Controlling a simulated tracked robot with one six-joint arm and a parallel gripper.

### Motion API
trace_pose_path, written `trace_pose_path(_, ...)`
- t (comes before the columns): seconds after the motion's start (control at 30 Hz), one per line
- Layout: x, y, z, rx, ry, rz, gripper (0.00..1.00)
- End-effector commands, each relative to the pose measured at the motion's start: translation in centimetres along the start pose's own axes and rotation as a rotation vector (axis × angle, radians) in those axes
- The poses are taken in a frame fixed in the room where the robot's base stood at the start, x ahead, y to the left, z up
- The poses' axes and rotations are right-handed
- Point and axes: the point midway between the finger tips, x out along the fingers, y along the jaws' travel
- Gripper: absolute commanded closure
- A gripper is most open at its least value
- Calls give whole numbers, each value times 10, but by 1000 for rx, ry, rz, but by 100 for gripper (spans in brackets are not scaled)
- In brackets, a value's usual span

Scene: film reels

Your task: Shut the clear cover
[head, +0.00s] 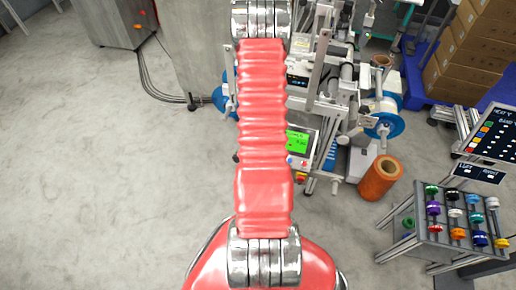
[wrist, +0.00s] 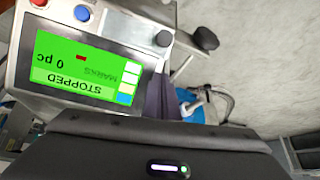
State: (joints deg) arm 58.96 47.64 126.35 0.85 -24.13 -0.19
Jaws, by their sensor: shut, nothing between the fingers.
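My gripper (wrist: 163,85) shows in the wrist view as dark narrow fingers, closed together and empty. They point up beside the right edge of a grey control box with a green screen (wrist: 82,68) reading "STOPPED", seen upside down. I cannot tell whether they touch it. In the head view the machine (head: 335,85) stands behind and right of my red arm, with the same green screen (head: 298,141) low on its front. My arm hides part of the machine and the gripper there. I cannot make out the clear cover in either view.
A blue-flanged reel (head: 384,122) is on the machine's right side. An orange roll (head: 380,180) stands on the floor, near a rack of coloured spools (head: 452,215). Cardboard boxes (head: 475,50) are stacked at the back right.

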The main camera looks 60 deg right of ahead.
Motion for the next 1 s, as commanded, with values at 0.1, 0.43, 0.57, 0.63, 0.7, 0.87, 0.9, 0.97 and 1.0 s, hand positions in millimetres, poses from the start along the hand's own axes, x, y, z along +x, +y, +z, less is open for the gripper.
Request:
trace_pose_path(0.1, -15, 1, -2, 1, 4, 1, 100)
trace_pose_path(0.43, -52, -1, -2, -1, 7, -1, 100)
trace_pose_path(0.57, -66, -1, -3, -2, 8, -1, 100)
trace_pose_path(0.63, -74, -1, -4, -2, 9, -2, 100)
trace_pose_path(0.7, -81, -2, -4, -3, 9, -2, 100)
trace_pose_path(0.87, -94, -2, -4, -3, 8, -2, 100)
trace_pose_path(0.9, -96, -2, -3, -3, 8, -2, 100)
trace_pose_path(0.97, -98, -2, -3, -4, 7, -2, 100)
trace_pose_path(1.0, -99, -2, -3, -4, 7, -2, 100)
